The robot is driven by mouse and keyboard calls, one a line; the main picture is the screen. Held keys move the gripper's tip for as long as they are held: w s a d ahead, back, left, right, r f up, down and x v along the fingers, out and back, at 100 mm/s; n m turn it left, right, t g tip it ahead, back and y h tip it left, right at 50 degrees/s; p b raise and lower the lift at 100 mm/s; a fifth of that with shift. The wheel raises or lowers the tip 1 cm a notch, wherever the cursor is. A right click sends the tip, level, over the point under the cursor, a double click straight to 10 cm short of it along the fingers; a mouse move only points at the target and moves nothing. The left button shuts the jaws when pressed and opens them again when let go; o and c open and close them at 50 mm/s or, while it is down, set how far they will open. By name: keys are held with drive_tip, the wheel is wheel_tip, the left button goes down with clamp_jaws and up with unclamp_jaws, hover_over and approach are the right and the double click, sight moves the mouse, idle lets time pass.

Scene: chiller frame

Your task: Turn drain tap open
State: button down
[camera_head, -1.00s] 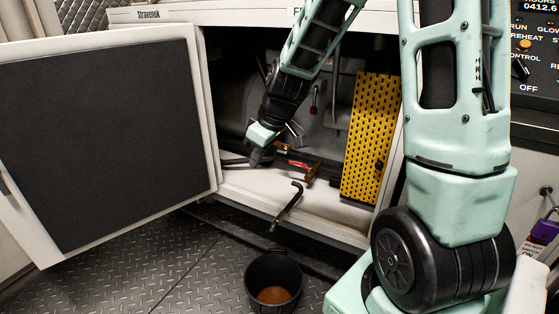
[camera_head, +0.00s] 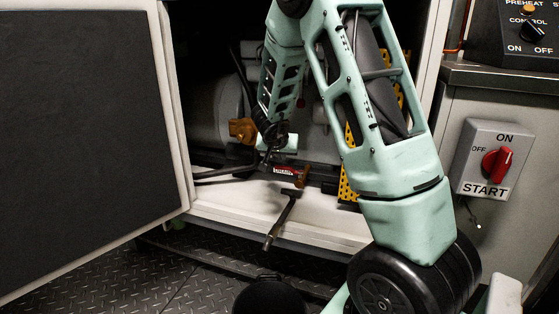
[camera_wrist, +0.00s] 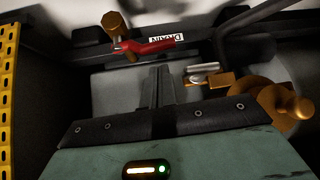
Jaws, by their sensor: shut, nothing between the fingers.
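The drain tap has a red lever (camera_head: 284,170) and a brass body (camera_head: 303,177), low inside the open cabinet. In the wrist view the red lever (camera_wrist: 150,46) lies sideways next to an upside-down DRAIN label (camera_wrist: 166,38), with a brass stub (camera_wrist: 116,25) at its left end. My gripper (camera_wrist: 161,72) is shut and empty, its fingertips just short of the lever in that view; I cannot tell whether they touch. In the head view my gripper (camera_head: 268,156) is just up and left of the lever, partly hidden by my arm. A dark drain pipe (camera_head: 281,220) runs down over the sill.
A black bucket (camera_head: 268,298) stands on the floor below the pipe. The cabinet door (camera_head: 75,130) is open at left. A brass fitting (camera_head: 242,130) is behind my gripper, and a yellow perforated panel (camera_head: 348,190) is to its right. A red START switch (camera_head: 497,164) is at right.

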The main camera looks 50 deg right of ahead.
drive_tip(key=b+x, duration=0.2)
drive_tip(key=x, duration=0.3)
drive_tip(key=shift+w, duration=0.1)
idle(0.4)
